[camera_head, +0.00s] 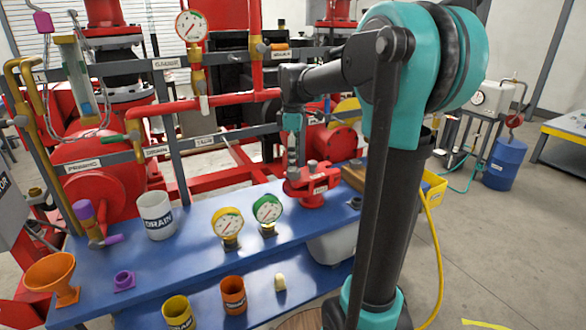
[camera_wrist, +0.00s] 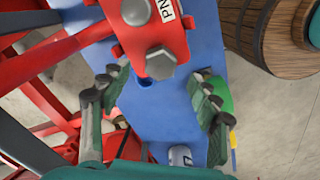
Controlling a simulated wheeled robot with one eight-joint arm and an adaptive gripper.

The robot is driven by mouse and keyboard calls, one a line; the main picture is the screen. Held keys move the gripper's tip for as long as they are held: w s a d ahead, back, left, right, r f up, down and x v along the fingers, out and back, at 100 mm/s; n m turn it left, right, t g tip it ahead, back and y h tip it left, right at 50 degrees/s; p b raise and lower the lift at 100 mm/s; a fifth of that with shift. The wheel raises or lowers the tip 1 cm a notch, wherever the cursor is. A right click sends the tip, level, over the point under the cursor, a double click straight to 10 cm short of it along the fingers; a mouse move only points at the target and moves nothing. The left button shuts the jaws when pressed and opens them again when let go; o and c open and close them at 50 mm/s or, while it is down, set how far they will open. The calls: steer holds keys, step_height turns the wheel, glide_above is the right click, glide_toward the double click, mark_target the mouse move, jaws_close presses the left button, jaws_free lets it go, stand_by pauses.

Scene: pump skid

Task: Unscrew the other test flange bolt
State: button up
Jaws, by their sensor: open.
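The red test flange (camera_head: 312,186) stands on the blue bench in the head view. In the wrist view the flange (camera_wrist: 152,38) enters from the top and carries a white label with black letters. A grey hex bolt (camera_wrist: 161,62) sits at its near end, and a second bolt head (camera_wrist: 135,12) shows at the top edge. My gripper (camera_wrist: 160,76) is open and empty. Its fingers are spread to the left and right of the near bolt, apart from it. In the head view my gripper (camera_head: 292,152) hangs above the flange's left end.
The blue bench (camera_head: 190,262) holds a white DRAIN cup (camera_head: 156,215), a yellow gauge (camera_head: 228,224) and a green gauge (camera_head: 268,211) left of the flange. Red pipework (camera_head: 205,103) runs behind. A wooden barrel shape (camera_wrist: 275,35) is right of the flange in the wrist view.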

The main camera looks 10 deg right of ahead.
mark_target(294, 179)
steer(key=shift+f, duration=1.9)
steer(key=c, duration=1.3)
steer(key=shift+n, duration=0.3)
